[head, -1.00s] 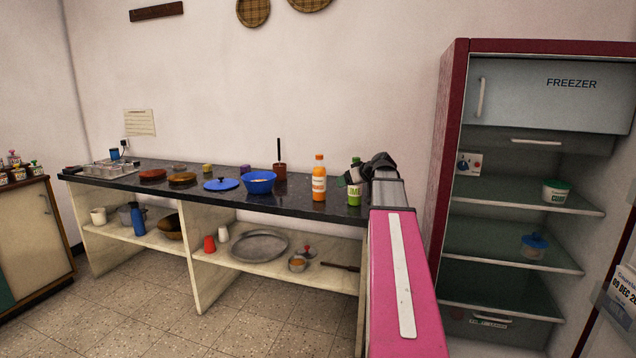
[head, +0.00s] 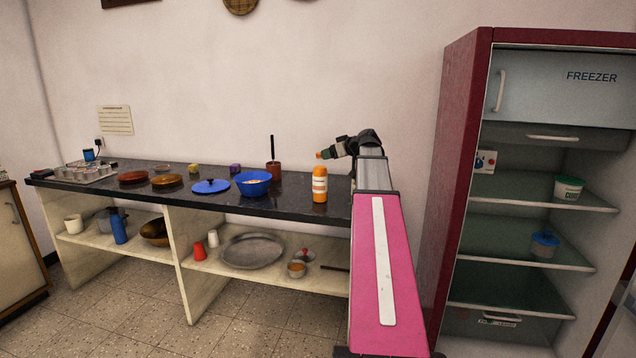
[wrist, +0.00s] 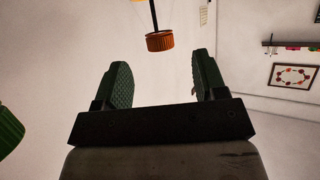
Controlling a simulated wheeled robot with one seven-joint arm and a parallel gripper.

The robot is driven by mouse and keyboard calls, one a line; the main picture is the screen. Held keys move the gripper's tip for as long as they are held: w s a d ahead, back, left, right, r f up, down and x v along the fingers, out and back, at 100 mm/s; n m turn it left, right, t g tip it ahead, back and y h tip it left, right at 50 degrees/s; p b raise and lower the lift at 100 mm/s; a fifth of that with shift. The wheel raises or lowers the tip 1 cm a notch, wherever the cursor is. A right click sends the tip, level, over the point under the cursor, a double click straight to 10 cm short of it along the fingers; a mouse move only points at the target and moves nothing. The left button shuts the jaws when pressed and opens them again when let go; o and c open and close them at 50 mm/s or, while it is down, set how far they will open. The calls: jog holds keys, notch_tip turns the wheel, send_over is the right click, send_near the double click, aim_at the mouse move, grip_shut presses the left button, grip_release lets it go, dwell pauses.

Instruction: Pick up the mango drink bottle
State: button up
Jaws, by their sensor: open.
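The mango drink bottle (head: 320,188) is an orange bottle with a pale label, upright near the front edge of the dark counter. My gripper (head: 325,154) is just above and behind its top in the head view, pointing left; I cannot tell the exact gap. In the wrist view its two green fingers (wrist: 163,80) are spread apart with nothing between them. An orange-brown ribbed cylinder (wrist: 160,42) with a dark rod shows beyond the fingers; I cannot tell what it is.
A blue bowl (head: 253,184), a blue lid (head: 212,186) and a brown cup (head: 273,172) with a dark rod stand left of the bottle on the counter (head: 290,208). The open fridge (head: 455,190) is at right. A green ribbed thing (wrist: 8,130) is at the wrist view's left edge.

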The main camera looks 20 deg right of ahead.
aim_at(317, 156)
jog(key=x, duration=0.8)
jog(key=shift+w+a, duration=0.1)
jog(key=shift+w, duration=0.25)
jog(key=shift+r, duration=0.1)
grip_shut()
